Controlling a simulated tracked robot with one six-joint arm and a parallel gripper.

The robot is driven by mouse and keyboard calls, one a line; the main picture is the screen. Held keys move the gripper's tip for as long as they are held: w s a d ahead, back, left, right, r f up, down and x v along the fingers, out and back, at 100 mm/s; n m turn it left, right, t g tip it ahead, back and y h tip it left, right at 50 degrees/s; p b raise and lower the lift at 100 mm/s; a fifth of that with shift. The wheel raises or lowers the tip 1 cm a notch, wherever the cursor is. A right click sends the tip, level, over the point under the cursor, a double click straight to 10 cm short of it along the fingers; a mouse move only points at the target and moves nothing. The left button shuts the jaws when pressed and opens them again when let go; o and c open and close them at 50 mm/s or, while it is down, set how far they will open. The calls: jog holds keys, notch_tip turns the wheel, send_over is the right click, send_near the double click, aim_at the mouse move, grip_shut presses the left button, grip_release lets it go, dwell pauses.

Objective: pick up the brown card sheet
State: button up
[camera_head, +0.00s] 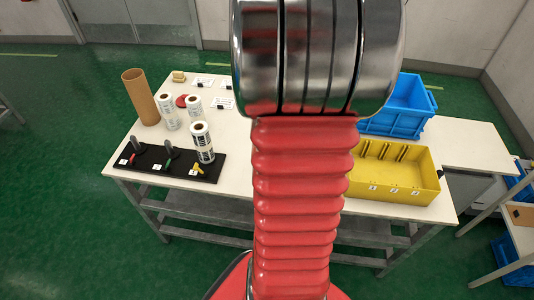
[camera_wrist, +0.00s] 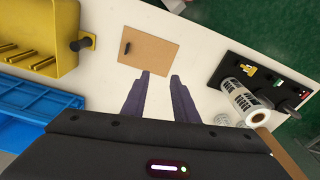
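The brown card sheet (camera_wrist: 148,51) lies flat on the white table in the wrist view, with a small dark tab near its left edge. My gripper (camera_wrist: 160,76) is open and empty, its two dark fingers apart and pointing towards the sheet's lower edge in the picture. I cannot tell how high the fingertips are above the table. In the head view my red arm covers the middle of the table, and neither this sheet nor my gripper shows there.
A yellow numbered bin (camera_head: 393,190) and a blue crate (camera_head: 392,121) stand at the table's right. On the left are a black keyed board (camera_head: 150,168), several printed rolls (camera_head: 202,142) and a brown tube (camera_head: 140,96). The table (camera_wrist: 105,84) around the sheet is bare.

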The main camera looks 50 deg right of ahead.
jog(key=s+d+f+m, duration=0.2)
jog(key=s+d+f, duration=0.3)
jog(key=s+d, duration=0.1)
jog(key=shift+s+d+f+g+y, duration=0.3)
jog(key=shift+d+y, duration=0.1)
jog(key=shift+d, duration=0.15)
notch_tip(320, 180, down, 8)
jog(key=shift+r, duration=0.25)
jog(key=shift+f, duration=0.6)
jog(key=shift+s+f, duration=0.15)
jog(key=shift+f, duration=2.45)
jog(key=shift+c, duration=0.6)
